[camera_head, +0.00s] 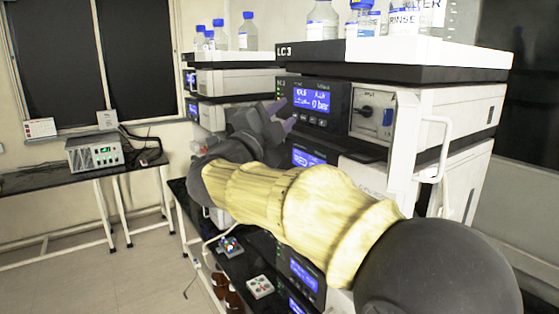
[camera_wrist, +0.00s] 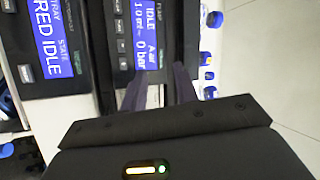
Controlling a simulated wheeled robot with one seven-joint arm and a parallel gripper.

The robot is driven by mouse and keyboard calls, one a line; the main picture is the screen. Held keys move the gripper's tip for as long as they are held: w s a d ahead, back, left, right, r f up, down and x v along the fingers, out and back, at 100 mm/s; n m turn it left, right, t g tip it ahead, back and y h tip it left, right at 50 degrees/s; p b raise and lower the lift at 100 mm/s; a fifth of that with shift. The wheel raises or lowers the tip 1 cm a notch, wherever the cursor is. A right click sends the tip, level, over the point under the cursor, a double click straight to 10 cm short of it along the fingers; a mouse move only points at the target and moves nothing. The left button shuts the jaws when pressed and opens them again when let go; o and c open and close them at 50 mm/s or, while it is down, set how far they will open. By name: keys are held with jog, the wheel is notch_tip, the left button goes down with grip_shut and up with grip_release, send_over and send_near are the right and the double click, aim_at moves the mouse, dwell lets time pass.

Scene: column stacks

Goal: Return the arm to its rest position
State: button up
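My arm, in a pale yellow sleeve, reaches across the head view from the lower right toward the instrument stack. My gripper (camera_head: 284,114) is at its far end, close in front of the upper pump unit with its blue display (camera_head: 312,99). In the wrist view the two dark fingers of my gripper (camera_wrist: 160,82) stand apart with nothing held between them. They overlap the lower edge of the panel, beside the "0 bar" display (camera_wrist: 146,32). I cannot tell whether a fingertip touches the panel.
Bottles (camera_head: 322,20) stand on the stack's top. A white handle (camera_head: 439,150) sticks out at the stack's right side. A second stack (camera_head: 236,80) stands behind. A side table with a grey device (camera_head: 94,150) is at the left. The floor (camera_head: 130,270) at lower left is clear.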

jog(key=w+d+f+n+g+y, duration=0.1)
jog(key=d+f+n+g+y, duration=0.1)
jog(key=f+n+y, duration=0.8)
jog(key=w+d+f+n+g+y, duration=0.1)
jog(key=f+n+g+y, duration=0.15)
jog(key=f+n, duration=0.8)
jog(key=s+d+f+g, duration=0.5)
jog(key=s+d+f, duration=0.1)
jog(key=s+f, duration=0.6)
jog(key=s+d+f+g+h, duration=0.1)
jog(key=s+d+f+g, duration=0.5)
jog(key=s+f, duration=0.6)
jog(key=shift+f, duration=0.6)
jog(key=shift+c, duration=0.2)
